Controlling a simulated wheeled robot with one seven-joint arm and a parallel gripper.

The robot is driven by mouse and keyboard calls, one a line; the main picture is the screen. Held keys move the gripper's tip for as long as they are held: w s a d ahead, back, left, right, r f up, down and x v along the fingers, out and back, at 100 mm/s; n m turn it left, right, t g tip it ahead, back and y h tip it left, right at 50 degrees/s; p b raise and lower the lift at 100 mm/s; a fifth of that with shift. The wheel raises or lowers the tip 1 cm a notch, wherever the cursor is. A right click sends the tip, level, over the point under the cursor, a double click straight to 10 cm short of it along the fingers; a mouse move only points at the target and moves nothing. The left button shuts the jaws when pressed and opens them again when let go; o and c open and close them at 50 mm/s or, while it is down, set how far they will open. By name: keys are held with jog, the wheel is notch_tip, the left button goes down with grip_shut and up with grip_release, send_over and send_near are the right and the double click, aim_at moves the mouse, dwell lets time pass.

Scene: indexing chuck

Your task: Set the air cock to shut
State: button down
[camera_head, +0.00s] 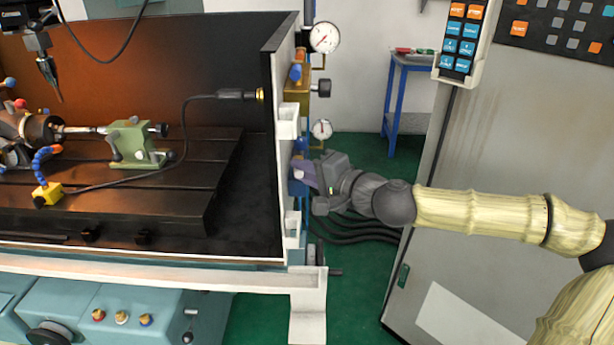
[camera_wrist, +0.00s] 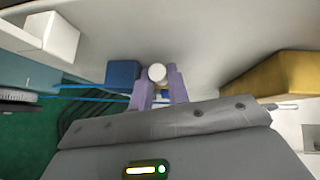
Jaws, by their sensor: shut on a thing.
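The air cock shows in the head view as a blue body (camera_head: 296,187) low on the outer side of the machine's white end wall. It lies just below a small gauge. In the wrist view, its blue block (camera_wrist: 122,73) sits left of my fingers. My gripper (camera_head: 304,173) reaches it from the right. In the wrist view, the purple fingers of my gripper (camera_wrist: 160,78) are shut on the cock's handle, with a round white end (camera_wrist: 157,72) showing between the fingertips. Most of the handle is hidden by the fingers, so I cannot tell its angle clearly.
A large dial gauge (camera_head: 324,37) and a yellow regulator block (camera_head: 295,77) sit above, on the same wall. The small gauge (camera_head: 321,129) is close above my gripper. A grey cabinet (camera_head: 480,150) stands at the right. Dark hoses (camera_head: 355,229) hang below my gripper.

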jog(key=shift+s+a+m+t+h, duration=0.1)
jog(key=shift+a+m+t+h, duration=0.15)
jog(key=shift+m+t+h, duration=0.35)
jog(key=c, duration=1.6)
grip_release()
jog(key=shift+s+d, duration=0.1)
jog(key=shift+p+v, duration=1.15)
jog(key=shift+v, duration=7.4)
